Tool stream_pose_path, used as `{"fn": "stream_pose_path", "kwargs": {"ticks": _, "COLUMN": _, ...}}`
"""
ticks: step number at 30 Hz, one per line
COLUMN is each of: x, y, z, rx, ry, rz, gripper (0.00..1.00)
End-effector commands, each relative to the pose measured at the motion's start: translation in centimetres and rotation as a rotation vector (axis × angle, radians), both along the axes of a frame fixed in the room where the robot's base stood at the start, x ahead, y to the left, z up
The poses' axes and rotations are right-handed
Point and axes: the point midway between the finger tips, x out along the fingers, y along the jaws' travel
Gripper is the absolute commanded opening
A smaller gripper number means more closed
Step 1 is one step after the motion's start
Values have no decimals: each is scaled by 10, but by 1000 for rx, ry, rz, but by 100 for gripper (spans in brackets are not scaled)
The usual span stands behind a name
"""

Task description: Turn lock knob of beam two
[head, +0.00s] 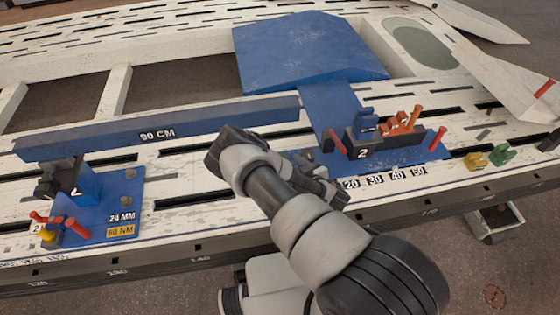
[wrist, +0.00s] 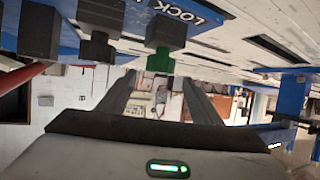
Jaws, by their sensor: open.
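In the head view, a blue beam marked "90 CM" (head: 157,134) runs from a left bracket marked 2 (head: 85,185) toward the middle. A dark block marked 2 (head: 362,153) stands on a blue plate at the right. My gripper (head: 325,188) is low beside the left end of that plate, partly hidden by my wrist. In the wrist view, my open gripper (wrist: 157,84) has two dark fingers with nothing visibly held. A dark block with a green end (wrist: 160,60) is just past the fingertips, near a label reading "LOCK" (wrist: 180,10); contact is unclear. More dark knob-like blocks (wrist: 99,45) are to its left.
Red handles (head: 437,138) and orange parts (head: 400,122) rise around the right block. Yellow and green pieces (head: 502,154) lie farther right. A large blue slab (head: 310,50) is behind. A red rod (wrist: 22,74) and a blue post (wrist: 290,97) flank the wrist view.

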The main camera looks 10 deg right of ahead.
Motion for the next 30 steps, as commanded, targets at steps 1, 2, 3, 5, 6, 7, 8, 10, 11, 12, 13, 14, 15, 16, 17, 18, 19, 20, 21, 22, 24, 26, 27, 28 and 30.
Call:
{"fn": "stream_pose_path", "kwargs": {"ticks": 1, "x": 10, "y": 5, "z": -7, "rx": 0, "ry": -2, "rz": 4, "gripper": 59}}
{"fn": "stream_pose_path", "kwargs": {"ticks": 2, "x": 15, "y": 6, "z": -10, "rx": 0, "ry": -2, "rz": 5, "gripper": 59}}
{"fn": "stream_pose_path", "kwargs": {"ticks": 3, "x": 21, "y": 9, "z": -13, "rx": 0, "ry": -1, "rz": 4, "gripper": 59}}
{"fn": "stream_pose_path", "kwargs": {"ticks": 5, "x": 30, "y": 13, "z": -16, "rx": 0, "ry": -1, "rz": 4, "gripper": 59}}
{"fn": "stream_pose_path", "kwargs": {"ticks": 6, "x": 35, "y": 14, "z": -18, "rx": 0, "ry": -1, "rz": 4, "gripper": 59}}
{"fn": "stream_pose_path", "kwargs": {"ticks": 7, "x": 39, "y": 15, "z": -20, "rx": -1, "ry": -1, "rz": 3, "gripper": 59}}
{"fn": "stream_pose_path", "kwargs": {"ticks": 8, "x": 42, "y": 16, "z": -21, "rx": -1, "ry": 0, "rz": 3, "gripper": 59}}
{"fn": "stream_pose_path", "kwargs": {"ticks": 10, "x": 48, "y": 18, "z": -23, "rx": -1, "ry": 0, "rz": 3, "gripper": 59}}
{"fn": "stream_pose_path", "kwargs": {"ticks": 11, "x": 50, "y": 19, "z": -24, "rx": -1, "ry": 1, "rz": 1, "gripper": 59}}
{"fn": "stream_pose_path", "kwargs": {"ticks": 12, "x": 52, "y": 20, "z": -24, "rx": -1, "ry": 1, "rz": 1, "gripper": 59}}
{"fn": "stream_pose_path", "kwargs": {"ticks": 13, "x": 53, "y": 20, "z": -25, "rx": -1, "ry": 1, "rz": 1, "gripper": 59}}
{"fn": "stream_pose_path", "kwargs": {"ticks": 14, "x": 54, "y": 20, "z": -25, "rx": 0, "ry": 1, "rz": 1, "gripper": 59}}
{"fn": "stream_pose_path", "kwargs": {"ticks": 15, "x": 54, "y": 21, "z": -25, "rx": 0, "ry": 1, "rz": 1, "gripper": 59}}
{"fn": "stream_pose_path", "kwargs": {"ticks": 16, "x": 55, "y": 21, "z": -25, "rx": 0, "ry": 1, "rz": 1, "gripper": 59}}
{"fn": "stream_pose_path", "kwargs": {"ticks": 17, "x": 55, "y": 21, "z": -25, "rx": 0, "ry": 1, "rz": 1, "gripper": 59}}
{"fn": "stream_pose_path", "kwargs": {"ticks": 18, "x": 55, "y": 21, "z": -25, "rx": 0, "ry": 1, "rz": 1, "gripper": 59}}
{"fn": "stream_pose_path", "kwargs": {"ticks": 19, "x": 55, "y": 21, "z": -25, "rx": 0, "ry": 1, "rz": 1, "gripper": 59}}
{"fn": "stream_pose_path", "kwargs": {"ticks": 20, "x": 55, "y": 20, "z": -24, "rx": 0, "ry": 1, "rz": 1, "gripper": 59}}
{"fn": "stream_pose_path", "kwargs": {"ticks": 21, "x": 55, "y": 20, "z": -24, "rx": 0, "ry": 1, "rz": 1, "gripper": 59}}
{"fn": "stream_pose_path", "kwargs": {"ticks": 22, "x": 55, "y": 20, "z": -24, "rx": 0, "ry": 1, "rz": 1, "gripper": 59}}
{"fn": "stream_pose_path", "kwargs": {"ticks": 24, "x": 55, "y": 20, "z": -25, "rx": 0, "ry": 1, "rz": 1, "gripper": 49}}
{"fn": "stream_pose_path", "kwargs": {"ticks": 26, "x": 55, "y": 20, "z": -25, "rx": 0, "ry": 1, "rz": 1, "gripper": 39}}
{"fn": "stream_pose_path", "kwargs": {"ticks": 27, "x": 55, "y": 20, "z": -24, "rx": 0, "ry": 1, "rz": 0, "gripper": 32}}
{"fn": "stream_pose_path", "kwargs": {"ticks": 28, "x": 55, "y": 20, "z": -24, "rx": 0, "ry": 1, "rz": 0, "gripper": 27}}
{"fn": "stream_pose_path", "kwargs": {"ticks": 30, "x": 55, "y": 20, "z": -24, "rx": 0, "ry": 1, "rz": 1, "gripper": 18}}
